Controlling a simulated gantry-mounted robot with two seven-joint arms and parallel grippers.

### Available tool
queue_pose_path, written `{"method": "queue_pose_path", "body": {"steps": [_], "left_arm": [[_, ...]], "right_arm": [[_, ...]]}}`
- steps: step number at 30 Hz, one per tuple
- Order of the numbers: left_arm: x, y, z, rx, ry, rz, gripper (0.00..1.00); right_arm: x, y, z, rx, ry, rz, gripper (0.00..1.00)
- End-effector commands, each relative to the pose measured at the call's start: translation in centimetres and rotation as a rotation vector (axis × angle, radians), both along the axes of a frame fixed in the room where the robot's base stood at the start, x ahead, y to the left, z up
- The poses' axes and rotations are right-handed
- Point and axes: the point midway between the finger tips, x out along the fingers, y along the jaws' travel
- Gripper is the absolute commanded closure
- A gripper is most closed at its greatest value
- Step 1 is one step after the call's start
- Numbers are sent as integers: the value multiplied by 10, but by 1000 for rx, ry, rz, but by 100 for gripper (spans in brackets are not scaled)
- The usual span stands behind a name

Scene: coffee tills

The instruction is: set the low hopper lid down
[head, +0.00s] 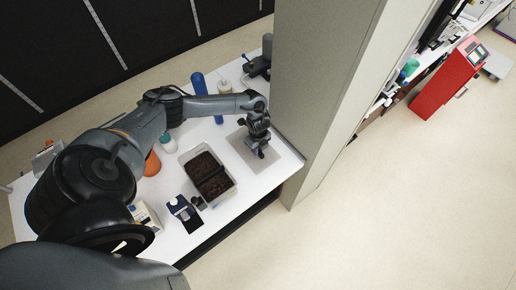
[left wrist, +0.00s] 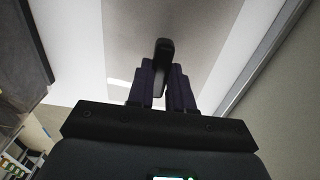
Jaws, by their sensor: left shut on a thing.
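My left gripper (head: 261,153) points down over the grey mat (head: 236,147) at the right end of the white table. In the left wrist view its fingers (left wrist: 163,82) are shut on a narrow black piece (left wrist: 163,52), which I take to be the lid. Only this slim part shows between and beyond the fingertips; the rest is hidden. In the head view the gripper hides the held piece, and I cannot tell whether it touches the mat. The mat also shows beyond the fingers in the left wrist view (left wrist: 185,20). My right gripper is not in view.
A pale two-part bin (head: 232,190) of dark coffee stands left of the mat. A dark blue device (head: 183,211), a blue cylinder (head: 199,84) and an orange item (head: 152,165) are on the table. A broad grey pillar (head: 315,100) rises close to the mat's right.

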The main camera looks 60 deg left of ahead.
Motion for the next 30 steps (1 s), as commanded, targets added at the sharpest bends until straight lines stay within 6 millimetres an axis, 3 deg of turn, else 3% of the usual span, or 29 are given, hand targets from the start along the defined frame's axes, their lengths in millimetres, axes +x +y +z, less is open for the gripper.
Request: {"method": "queue_pose_path", "body": {"steps": [19, 30], "left_arm": [[0, 0, -21, 0, 0, -1, 100], [0, 0, -15, 0, 0, 0, 100]], "right_arm": [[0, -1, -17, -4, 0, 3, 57], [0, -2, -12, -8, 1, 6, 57]]}}
